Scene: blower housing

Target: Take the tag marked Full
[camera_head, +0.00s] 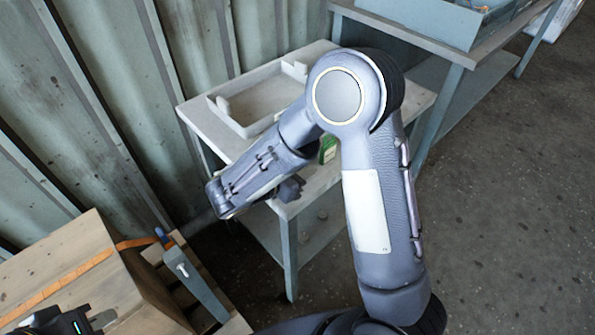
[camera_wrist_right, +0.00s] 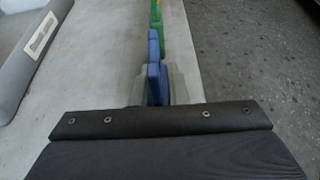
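A green tag-like piece (camera_head: 327,149) stands on the small grey table, partly hidden behind my right arm. In the right wrist view a green piece (camera_wrist_right: 156,14) and a blue piece (camera_wrist_right: 154,62) stand edge-on in a line, the blue one nearer. No marking is readable, so I cannot tell which is Full. My right gripper (camera_head: 290,188) is a dark shape at the table's near edge, mostly hidden by my forearm. In the wrist view grey shapes flank the blue piece; I cannot tell whether the fingers hold it. My left gripper (camera_head: 88,322) is partly in view at bottom left.
The small table (camera_head: 196,115) bears a pale open tray (camera_head: 240,128). A larger workbench (camera_head: 425,40) stands at back right. A wooden crate (camera_head: 75,265) with an orange strap is at lower left. Corrugated wall panels close the back left. Floor at right is clear.

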